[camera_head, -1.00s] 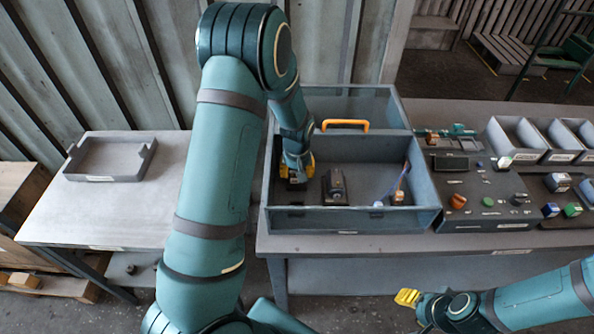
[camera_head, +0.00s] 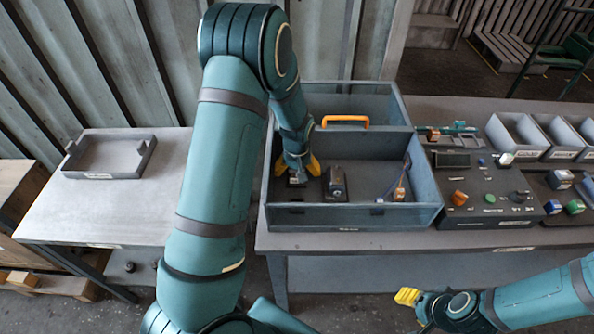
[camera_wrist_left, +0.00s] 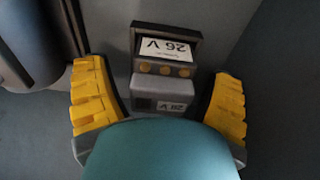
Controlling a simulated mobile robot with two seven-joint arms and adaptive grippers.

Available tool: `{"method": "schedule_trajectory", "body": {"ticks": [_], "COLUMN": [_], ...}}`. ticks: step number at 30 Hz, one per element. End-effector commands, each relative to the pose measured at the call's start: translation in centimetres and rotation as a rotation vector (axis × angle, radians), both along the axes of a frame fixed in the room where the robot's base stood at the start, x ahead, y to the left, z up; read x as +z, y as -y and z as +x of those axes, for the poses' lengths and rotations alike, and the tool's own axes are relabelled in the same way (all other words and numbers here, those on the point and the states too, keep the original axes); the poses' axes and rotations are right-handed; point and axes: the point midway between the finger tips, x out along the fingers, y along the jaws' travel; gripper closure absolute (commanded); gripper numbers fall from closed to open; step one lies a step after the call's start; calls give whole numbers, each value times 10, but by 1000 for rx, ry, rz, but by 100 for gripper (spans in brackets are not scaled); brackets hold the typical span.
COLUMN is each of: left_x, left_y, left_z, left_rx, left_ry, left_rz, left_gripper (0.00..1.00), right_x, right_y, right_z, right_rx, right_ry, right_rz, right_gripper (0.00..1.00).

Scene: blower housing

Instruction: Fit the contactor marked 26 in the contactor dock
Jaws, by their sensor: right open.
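A dark grey contactor (camera_wrist_left: 162,75) shows in the left wrist view, with upside-down white labels reading "26 V" and a row of round brass-coloured terminals. In the head view its dark top (camera_head: 297,180) shows low in the blue-grey bin. My left gripper (camera_head: 297,167) reaches into the bin with its yellow fingers spread, and they (camera_wrist_left: 158,105) stand either side of the contactor with visible gaps. A second dark device (camera_head: 336,184) stands just right of it. I cannot tell which part is the contactor dock. My right gripper (camera_head: 407,297) is open and empty, low in front of the bench.
The bin (camera_head: 426,200) has walls all round and an orange handle (camera_head: 345,120) on its divider. A small brown-and-white part with a cable (camera_head: 399,193) lies at its right. A dark panel with small parts (camera_head: 490,207) sits right. A grey tray (camera_head: 108,175) lies on the left table.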

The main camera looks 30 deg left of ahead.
Motion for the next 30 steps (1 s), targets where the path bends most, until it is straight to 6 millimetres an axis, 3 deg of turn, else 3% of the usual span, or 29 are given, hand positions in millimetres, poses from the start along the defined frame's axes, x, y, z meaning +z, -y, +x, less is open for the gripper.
{"method": "schedule_trajectory", "body": {"ticks": [8, 21, 30], "left_x": [8, 90, 118], "left_y": [0, 6, 8], "left_z": [-1, -8, -12], "left_rx": [0, -1, 0], "left_ry": [1, 4, 0], "left_rz": [1, 1, 0], "left_gripper": [16, 16, 16], "right_x": [0, 0, 0], "right_y": [0, 0, 0], "right_z": [0, 0, 0], "right_rx": [0, 0, 0], "right_ry": [0, 0, 0], "right_rz": [0, 0, 0], "right_gripper": [53, 53, 53]}}
